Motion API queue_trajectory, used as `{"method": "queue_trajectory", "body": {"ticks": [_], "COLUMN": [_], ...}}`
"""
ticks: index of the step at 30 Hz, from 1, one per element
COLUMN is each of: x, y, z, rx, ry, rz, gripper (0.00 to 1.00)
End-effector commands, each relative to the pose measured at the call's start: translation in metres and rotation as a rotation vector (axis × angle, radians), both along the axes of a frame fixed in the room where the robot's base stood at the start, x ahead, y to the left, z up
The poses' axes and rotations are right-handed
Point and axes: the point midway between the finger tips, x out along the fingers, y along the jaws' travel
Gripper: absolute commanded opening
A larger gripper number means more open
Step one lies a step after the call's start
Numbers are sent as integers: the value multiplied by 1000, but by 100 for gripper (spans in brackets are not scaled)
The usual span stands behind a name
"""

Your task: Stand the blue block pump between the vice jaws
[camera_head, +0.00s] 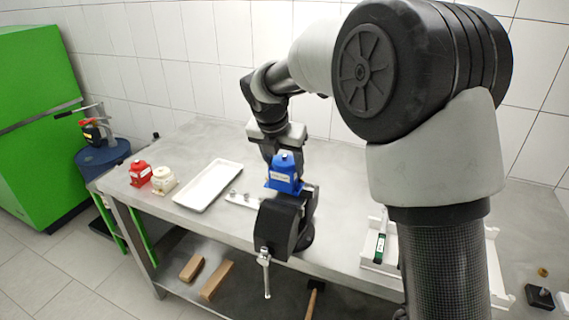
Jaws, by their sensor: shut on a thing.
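The blue block pump (285,174), with a small cap on top and a pale label, is upright at the vice. The dark vice (281,222) is fixed at the table's front edge, its handle hanging down in front. My gripper (279,152) comes from behind and above and is shut on the pump; the pump hides the fingertips. The front jaw stands directly below and in front of the pump. I cannot tell whether the pump's base is between the jaws or just above them.
A white tray (208,185) lies left of the vice, with a red pump (140,173) and a cream pump (163,180) beyond it. A light plate (240,200) with fittings lies close to the vice. A white bin (371,262) stands right. My arm hides part of the table.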

Motion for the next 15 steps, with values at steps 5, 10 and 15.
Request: {"method": "queue_trajectory", "body": {"ticks": [5, 10, 15], "x": [1, 1, 1], "y": [0, 0, 0], "z": [-15, -25, -38], "rx": [1, 2, 1], "ry": [-5, -4, -3], "rz": [0, 1, 1], "gripper": [11, 11, 11]}}
